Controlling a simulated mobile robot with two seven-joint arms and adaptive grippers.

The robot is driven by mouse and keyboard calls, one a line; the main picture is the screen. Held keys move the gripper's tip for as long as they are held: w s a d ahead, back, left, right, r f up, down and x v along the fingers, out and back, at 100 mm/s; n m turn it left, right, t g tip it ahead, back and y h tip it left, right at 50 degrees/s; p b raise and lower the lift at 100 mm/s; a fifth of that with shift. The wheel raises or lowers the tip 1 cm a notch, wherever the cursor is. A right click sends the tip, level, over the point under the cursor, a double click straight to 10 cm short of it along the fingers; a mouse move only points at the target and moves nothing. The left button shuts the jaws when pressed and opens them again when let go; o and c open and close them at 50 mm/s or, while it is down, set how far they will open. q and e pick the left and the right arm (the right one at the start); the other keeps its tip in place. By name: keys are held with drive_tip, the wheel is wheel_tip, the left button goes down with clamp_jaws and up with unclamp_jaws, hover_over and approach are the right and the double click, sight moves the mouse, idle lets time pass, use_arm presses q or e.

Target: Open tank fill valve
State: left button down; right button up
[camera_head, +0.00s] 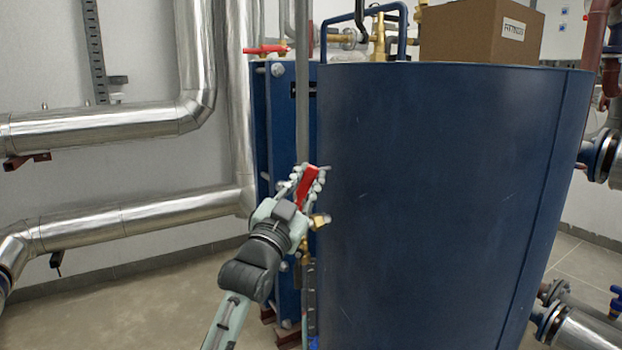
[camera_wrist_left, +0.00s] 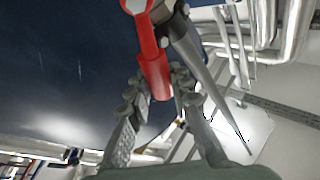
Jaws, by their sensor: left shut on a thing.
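The tank fill valve shows its red lever handle (camera_head: 307,187) at the left side of the large blue tank (camera_head: 440,190) in the head view. My left gripper (camera_head: 308,178) is at the lever, with its fingers on either side of it and shut on it. In the left wrist view the red lever (camera_wrist_left: 152,60) reaches down between the two fingers (camera_wrist_left: 160,92). A grey vertical pipe (camera_head: 303,90) runs down to the valve. The brass valve body (camera_head: 319,221) shows partly beside my wrist. My right gripper is not in view.
Another red handle (camera_head: 265,50) sits on piping at the back. A cardboard box (camera_head: 475,32) stands on the tank top. Silver insulated pipes (camera_head: 120,122) run along the left wall. The floor (camera_head: 150,290) at left is clear.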

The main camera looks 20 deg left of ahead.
use_arm(q)
drive_tip(key=shift+a+r, duration=0.1)
drive_tip(key=c, duration=1.3)
unclamp_jaws()
drive_tip(key=shift+c, duration=0.2)
drive_tip(key=shift+s, duration=0.1)
drive_tip(key=v, duration=1.2)
